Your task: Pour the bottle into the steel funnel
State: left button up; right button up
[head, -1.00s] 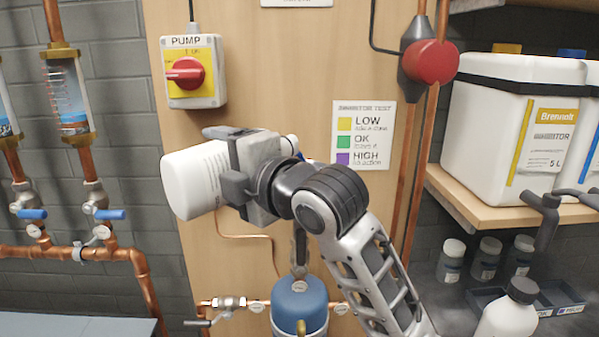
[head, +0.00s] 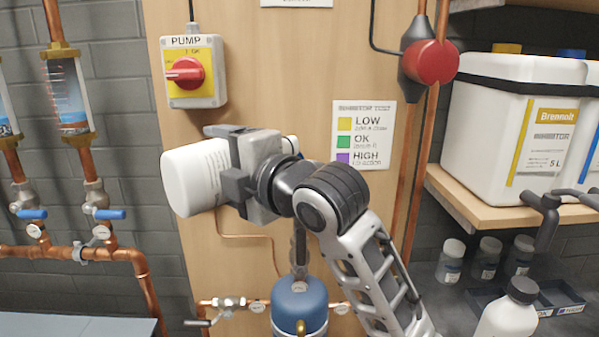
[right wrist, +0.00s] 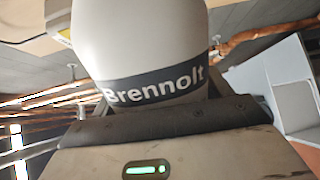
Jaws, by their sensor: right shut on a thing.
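A white bottle (head: 195,177) is held in my right gripper (head: 231,160), whose jaws are shut around it in front of the wooden panel. The bottle lies almost on its side, with a broad white end to the left. In the right wrist view the bottle (right wrist: 145,40) shows a dark "Brennolt" band just beyond the jaws. A grey metal upright (head: 300,250) stands on a blue vessel (head: 299,303) below my wrist. My arm hides what is above it, and I cannot make out a funnel. My left gripper is out of view.
A red pump switch (head: 187,73) is on the panel at upper left. Copper pipes (head: 70,252) with valves run along the left. A large white canister (head: 495,125) stands on the right shelf. Another white bottle (head: 505,318) with a dark cap stands at lower right.

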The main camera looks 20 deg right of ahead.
jog(key=shift+d+r+m, duration=0.15)
jog(key=shift+r+m, duration=0.55)
jog(key=shift+r, duration=0.25)
dwell(3.3)
jog(key=shift+w+d+r+m, duration=0.25)
jog(key=shift+d+m, duration=0.1)
jog(key=shift+m, duration=0.55)
dwell(2.9)
